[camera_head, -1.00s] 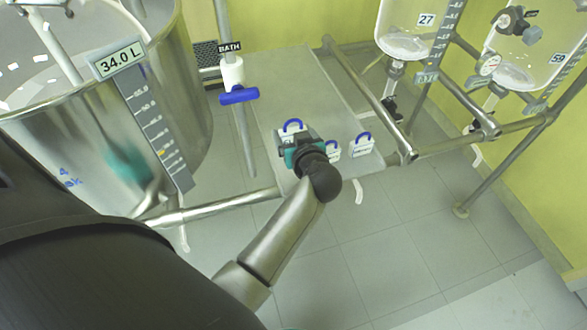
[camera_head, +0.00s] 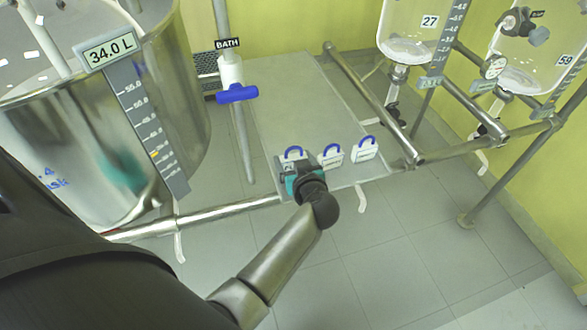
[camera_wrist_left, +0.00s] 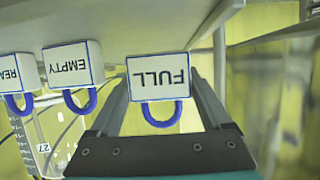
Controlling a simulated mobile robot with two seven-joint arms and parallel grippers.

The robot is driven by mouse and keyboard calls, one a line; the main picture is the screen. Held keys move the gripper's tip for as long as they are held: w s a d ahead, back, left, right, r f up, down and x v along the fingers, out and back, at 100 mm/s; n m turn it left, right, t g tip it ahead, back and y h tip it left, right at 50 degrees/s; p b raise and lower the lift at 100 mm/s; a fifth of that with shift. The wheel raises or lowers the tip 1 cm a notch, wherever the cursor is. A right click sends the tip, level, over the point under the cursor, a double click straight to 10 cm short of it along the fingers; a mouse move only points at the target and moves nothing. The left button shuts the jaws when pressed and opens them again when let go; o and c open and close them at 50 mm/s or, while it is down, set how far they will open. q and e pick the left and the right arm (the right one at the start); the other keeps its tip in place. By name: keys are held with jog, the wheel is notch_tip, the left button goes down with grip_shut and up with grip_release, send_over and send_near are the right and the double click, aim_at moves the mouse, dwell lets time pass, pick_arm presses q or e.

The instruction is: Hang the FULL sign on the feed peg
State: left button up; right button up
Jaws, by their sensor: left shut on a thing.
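The FULL sign (camera_wrist_left: 160,78) is a white plate with a blue border and a blue loop. It shows upside down in the left wrist view, between the two fingers of my left gripper (camera_wrist_left: 165,100). In the head view my left gripper (camera_head: 298,172) is shut on this sign (camera_head: 293,154), the leftmost of three in a row at the shelf's front. I cannot tell whether the sign touches the shelf. The feed peg cannot be made out. My right gripper is not in view.
The EMPTY sign (camera_wrist_left: 70,64) and a partly cut-off sign reading "REA" (camera_wrist_left: 14,74) sit beside it on the grey shelf (camera_head: 290,100). A steel tank (camera_head: 180,80) stands left, a blue-handled BATH valve (camera_head: 237,93) behind, and glass vessels (camera_head: 408,35) on pipe rails at right.

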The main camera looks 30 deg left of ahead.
pick_arm(q)
jog(key=shift+f, duration=0.8)
jog(key=shift+f, duration=0.2)
jog(key=o, duration=1.2)
